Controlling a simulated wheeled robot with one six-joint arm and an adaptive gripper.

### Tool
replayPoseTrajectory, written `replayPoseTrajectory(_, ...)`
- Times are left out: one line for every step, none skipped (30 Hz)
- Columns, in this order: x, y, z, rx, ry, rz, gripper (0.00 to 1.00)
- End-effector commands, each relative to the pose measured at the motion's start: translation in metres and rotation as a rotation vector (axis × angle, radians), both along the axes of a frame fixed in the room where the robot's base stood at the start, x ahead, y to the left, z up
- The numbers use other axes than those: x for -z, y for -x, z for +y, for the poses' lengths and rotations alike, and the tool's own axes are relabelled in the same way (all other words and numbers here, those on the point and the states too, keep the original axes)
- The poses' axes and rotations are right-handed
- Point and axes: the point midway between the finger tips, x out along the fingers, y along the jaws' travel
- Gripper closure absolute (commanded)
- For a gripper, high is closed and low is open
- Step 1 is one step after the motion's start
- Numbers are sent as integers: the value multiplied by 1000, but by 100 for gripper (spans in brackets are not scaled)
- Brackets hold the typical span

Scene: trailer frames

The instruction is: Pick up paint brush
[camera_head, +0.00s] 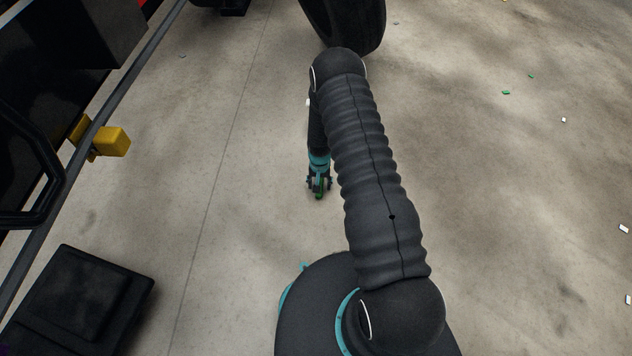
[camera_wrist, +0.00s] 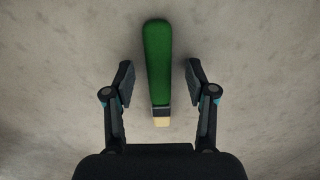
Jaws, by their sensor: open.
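The paint brush (camera_wrist: 159,65) lies on the concrete floor in the wrist view, with a long green handle, a dark band and pale yellowish bristles toward me. My gripper (camera_wrist: 159,82) is open, one finger on each side of the brush, with a gap between each finger and the handle. In the head view my gripper (camera_head: 319,188) points down near the floor at the end of my arm. A small bit of green, the brush (camera_head: 319,196), shows there at the fingertips; most of it is hidden.
A black tyre (camera_head: 352,22) stands at the top. A yellow block (camera_head: 112,141) sits on the dark trailer frame (camera_head: 98,122) at left. A black box (camera_head: 78,300) lies at lower left. Small scraps are scattered on the right. The floor around my gripper is clear.

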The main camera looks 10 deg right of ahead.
Motion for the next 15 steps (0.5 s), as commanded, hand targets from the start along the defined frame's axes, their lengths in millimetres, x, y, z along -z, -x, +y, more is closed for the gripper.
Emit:
replayPoseTrajectory(2, 0, 0, 0, 0, -1, 44)
replayPoseTrajectory(3, 0, 0, 0, 0, -1, 44)
replayPoseTrajectory(3, -1, 0, 0, 0, -1, 44)
replayPoseTrajectory(3, 0, 0, 0, 0, -1, 44)
replayPoseTrajectory(3, 0, 0, 0, 0, -1, 44)
replayPoseTrajectory(3, 0, 0, 0, 0, -1, 44)
replayPoseTrajectory(3, 0, 0, 0, 0, -1, 44)
replayPoseTrajectory(3, 0, 0, 0, 0, -1, 44)
replayPoseTrajectory(3, 0, 0, 0, 0, -1, 54)
replayPoseTrajectory(3, 0, 0, 0, 0, -1, 61)
replayPoseTrajectory(3, 0, 0, 0, 0, -1, 69)
replayPoseTrajectory(2, 0, 0, -1, 0, -1, 79)
replayPoseTrajectory(2, 0, 0, 0, 0, -1, 86)
replayPoseTrajectory(2, 0, 0, -1, 0, -1, 94)
replayPoseTrajectory(2, 0, 0, -1, 0, -1, 100)
